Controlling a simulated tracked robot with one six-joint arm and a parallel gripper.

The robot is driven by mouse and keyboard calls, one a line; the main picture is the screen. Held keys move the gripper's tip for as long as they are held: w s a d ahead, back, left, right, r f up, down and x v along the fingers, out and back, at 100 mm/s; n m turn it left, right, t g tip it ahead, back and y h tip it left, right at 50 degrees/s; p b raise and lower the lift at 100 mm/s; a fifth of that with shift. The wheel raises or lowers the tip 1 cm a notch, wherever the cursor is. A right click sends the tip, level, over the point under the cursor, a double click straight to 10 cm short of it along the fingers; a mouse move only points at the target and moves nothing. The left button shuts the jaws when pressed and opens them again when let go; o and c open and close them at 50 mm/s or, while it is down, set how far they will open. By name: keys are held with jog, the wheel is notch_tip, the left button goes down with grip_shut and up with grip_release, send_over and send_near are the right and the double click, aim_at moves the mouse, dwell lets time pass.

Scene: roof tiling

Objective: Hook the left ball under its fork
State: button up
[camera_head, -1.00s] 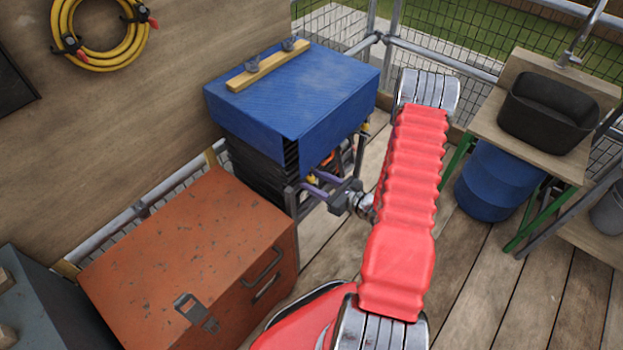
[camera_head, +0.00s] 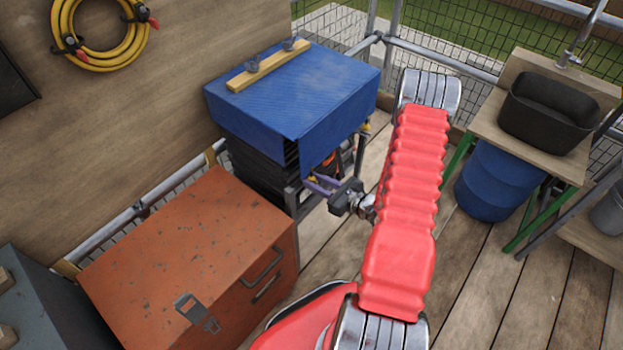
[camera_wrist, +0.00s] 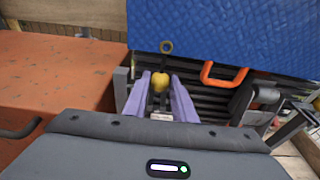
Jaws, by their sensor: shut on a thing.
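A yellow ball (camera_wrist: 159,82) sits between the purple fingertips of my gripper (camera_wrist: 158,88), which is shut on it. A metal eyelet (camera_wrist: 166,46) at the edge of the blue cover (camera_wrist: 220,35) is just above the ball. A dark forked piece (camera_wrist: 155,103) shows between the fingers, just below the ball. I cannot tell whether the ball touches it. In the head view my gripper (camera_head: 325,186) is low in front of the covered stack, and the held ball is hard to make out. Another yellow ball (camera_wrist: 317,103) shows at the right edge of the wrist view.
An orange loop (camera_wrist: 222,75) hangs below the cover, right of the fingers. Dark stacked tiles (camera_head: 262,165) stand under the cover. A rusty orange chest (camera_head: 190,250) is close on the left. A blue barrel (camera_head: 496,180) and bench stand right. Bare planks lie between.

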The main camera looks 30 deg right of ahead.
jog(key=shift+s+d+f, duration=0.1)
jog(key=shift+s+d, duration=0.15)
jog(key=shift+s, duration=0.4)
jog(key=shift+s+d+f, duration=0.1)
jog(key=shift+s+d, duration=0.15)
jog(key=shift+s, duration=0.4)
jog(key=shift+s+d+f, duration=0.1)
jog(key=shift+s+d, duration=0.15)
jog(key=shift+s, duration=0.4)
notch_tip(320, 180, down, 7)
jog(key=shift+f, duration=0.15)
dwell(1.1)
jog(key=shift+s+d, duration=0.1)
dwell(0.5)
jog(key=shift+r+x, duration=0.2)
jog(key=shift+x, duration=1)
jog(key=shift+r+x, duration=0.2)
jog(key=shift+x, duration=1)
